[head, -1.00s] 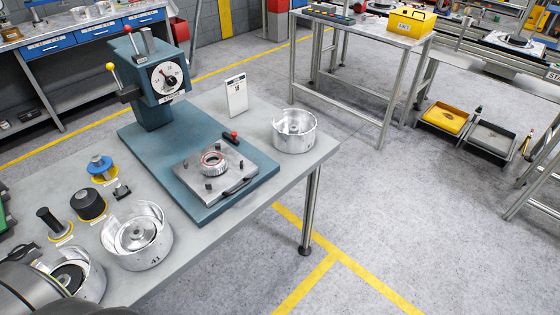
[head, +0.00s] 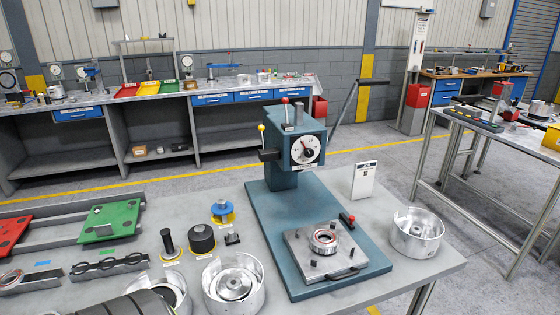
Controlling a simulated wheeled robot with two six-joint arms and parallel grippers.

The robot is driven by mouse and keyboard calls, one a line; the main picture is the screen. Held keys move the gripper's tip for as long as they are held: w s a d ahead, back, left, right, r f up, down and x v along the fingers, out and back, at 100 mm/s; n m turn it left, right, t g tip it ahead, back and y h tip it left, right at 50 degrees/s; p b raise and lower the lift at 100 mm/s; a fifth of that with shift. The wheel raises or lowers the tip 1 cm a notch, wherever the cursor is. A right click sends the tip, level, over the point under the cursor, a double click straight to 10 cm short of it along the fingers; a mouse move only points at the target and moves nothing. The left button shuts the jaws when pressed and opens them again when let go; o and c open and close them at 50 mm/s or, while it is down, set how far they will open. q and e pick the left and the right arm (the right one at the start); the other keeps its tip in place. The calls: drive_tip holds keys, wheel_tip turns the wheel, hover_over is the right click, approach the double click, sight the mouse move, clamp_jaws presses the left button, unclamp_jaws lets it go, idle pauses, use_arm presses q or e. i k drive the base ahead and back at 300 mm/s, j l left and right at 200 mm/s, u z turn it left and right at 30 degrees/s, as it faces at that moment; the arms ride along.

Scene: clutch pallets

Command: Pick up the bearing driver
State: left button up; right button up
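Several driver-like tools stand in a group on the grey bench in the head view. One is a slim black-handled tool (head: 168,243) upright on a yellow-rimmed base. Beside it is a wide black cylinder (head: 202,239), also yellow-rimmed below. Behind them is a blue knobbed tool (head: 222,211) on a yellow disc. Their labels are too small to read, so I cannot tell which one is the bearing driver. Neither gripper is in view. A dark rounded shape at the bottom edge may be part of my arm.
A teal press (head: 294,150) stands behind a metal fixture plate (head: 325,251). Silver housings stand at front (head: 233,286) and at right (head: 416,234). A green tray (head: 109,221) lies left. A small dark block (head: 232,239) sits beside the tools. Open floor lies beyond the bench.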

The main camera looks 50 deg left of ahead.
sight(170, 252)
drive_tip(key=u, duration=2.4)
